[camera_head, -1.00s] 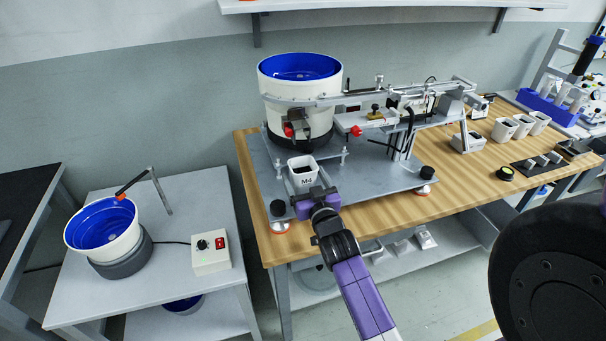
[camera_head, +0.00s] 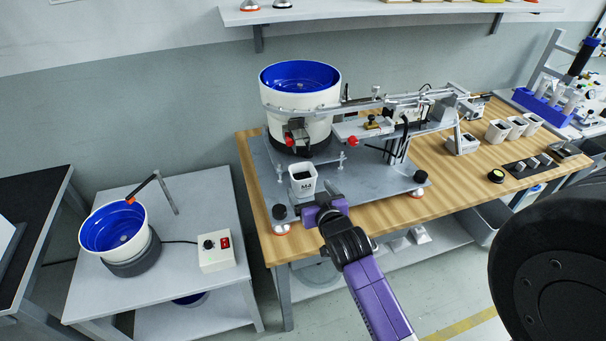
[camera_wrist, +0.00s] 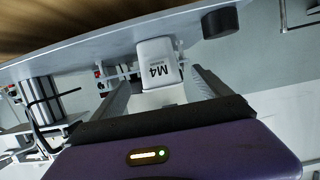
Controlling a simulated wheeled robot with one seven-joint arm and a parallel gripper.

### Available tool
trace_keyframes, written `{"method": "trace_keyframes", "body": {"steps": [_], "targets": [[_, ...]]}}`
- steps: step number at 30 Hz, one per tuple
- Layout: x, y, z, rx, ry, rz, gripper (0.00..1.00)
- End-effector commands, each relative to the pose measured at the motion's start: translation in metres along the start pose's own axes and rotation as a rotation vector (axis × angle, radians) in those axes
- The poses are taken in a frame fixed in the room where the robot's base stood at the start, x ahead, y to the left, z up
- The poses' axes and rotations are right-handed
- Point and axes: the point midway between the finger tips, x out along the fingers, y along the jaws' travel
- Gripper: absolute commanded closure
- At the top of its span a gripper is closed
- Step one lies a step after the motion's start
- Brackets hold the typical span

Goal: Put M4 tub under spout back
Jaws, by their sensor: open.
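The M4 tub (camera_head: 303,181) is a small white open-topped tub with dark contents. It stands upright on the grey base plate (camera_head: 385,182) of the feeder, in front of the large bowl and below the spout (camera_head: 294,137) with the red knob. My gripper (camera_head: 322,204) is just in front of the tub, open and empty. In the wrist view the tub (camera_wrist: 160,66) shows its M4 label upside down, beyond and between the two spread fingers (camera_wrist: 162,90). The fingers look clear of it.
The large white feeder bowl (camera_head: 300,99) with blue inside stands behind the tub. Black feet (camera_head: 279,212) mark the plate's front corners. A linear track (camera_head: 400,100) runs right. Several white tubs (camera_head: 515,127) stand at the right of the bench. A second bowl (camera_head: 113,229) stands on the left table.

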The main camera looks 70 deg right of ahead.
Motion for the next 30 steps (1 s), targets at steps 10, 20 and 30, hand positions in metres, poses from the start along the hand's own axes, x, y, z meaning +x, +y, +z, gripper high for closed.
{"method": "trace_keyframes", "body": {"steps": [10, 20, 30], "targets": [[0.033, 0.001, 0.0, 0.0, -0.006, 0.001, 0.12], [0.074, 0.001, -0.001, 0.0, -0.006, 0.0, 0.12], [0.077, 0.001, 0.0, 0.0, -0.006, 0.0, 0.24]]}}
